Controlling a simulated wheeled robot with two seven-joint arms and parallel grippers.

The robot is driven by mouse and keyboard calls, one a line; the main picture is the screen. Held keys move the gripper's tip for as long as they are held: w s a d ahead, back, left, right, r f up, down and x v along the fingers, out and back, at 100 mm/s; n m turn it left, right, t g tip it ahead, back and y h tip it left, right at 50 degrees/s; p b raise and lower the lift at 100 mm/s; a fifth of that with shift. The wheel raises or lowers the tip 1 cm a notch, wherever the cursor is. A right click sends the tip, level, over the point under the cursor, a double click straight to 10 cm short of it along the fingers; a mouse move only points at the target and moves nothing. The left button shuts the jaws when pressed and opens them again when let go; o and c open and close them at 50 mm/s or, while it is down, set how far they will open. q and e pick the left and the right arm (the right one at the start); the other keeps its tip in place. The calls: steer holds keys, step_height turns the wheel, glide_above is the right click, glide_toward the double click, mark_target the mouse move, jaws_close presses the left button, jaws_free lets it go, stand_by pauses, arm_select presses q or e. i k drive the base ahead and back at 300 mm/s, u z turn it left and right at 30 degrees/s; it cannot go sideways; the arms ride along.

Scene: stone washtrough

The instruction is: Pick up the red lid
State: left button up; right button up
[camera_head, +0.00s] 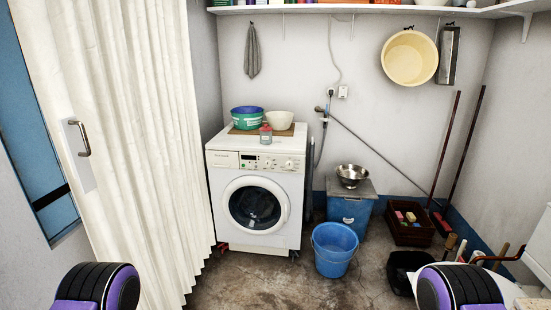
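A small clear or pale jar (266,137) stands near the front of the white washing machine's top (230,141). A small red piece that looks like the red lid (265,127) is at the top of the jar. It is too small to tell how it sits there. Only purple and black parts of my own arms show at the bottom left and bottom right. Neither of my grippers is in view.
A green-blue basin (245,121) and a cream bowl (280,121) stand behind the jar on a brown board. A blue bucket (334,249) is on the floor right of the machine. A white curtain (120,130) hangs at left. The floor before the machine is clear.

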mark_target(266, 129)
steer(key=i, duration=2.4)
